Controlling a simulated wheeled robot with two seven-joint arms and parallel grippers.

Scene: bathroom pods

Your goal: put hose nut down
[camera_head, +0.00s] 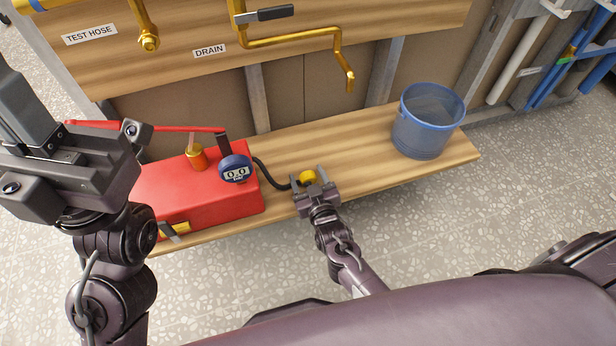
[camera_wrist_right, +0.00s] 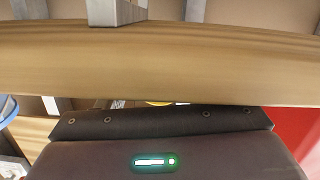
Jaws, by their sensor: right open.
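The hose nut (camera_head: 307,176) is a small yellow-gold piece on the wooden shelf, at the end of a black hose (camera_head: 272,178) from the red test pump. My right gripper (camera_head: 308,180) is open, with its fingers on either side of the nut; I cannot tell whether they touch it. In the right wrist view, only a sliver of yellow, probably the nut (camera_wrist_right: 157,103), shows above the dark gripper body, which hides the rest. My left gripper (camera_head: 80,145) is at the left, in front of the pump's end; its jaw opening is unclear.
The red pump (camera_head: 200,205) with a gauge (camera_head: 235,169) and red lever (camera_head: 180,127) stands on the wooden shelf (camera_head: 350,150). A blue bucket (camera_head: 428,122) stands at its right. Golden pipes (camera_head: 290,38) hang above; bare shelf lies between nut and bucket.

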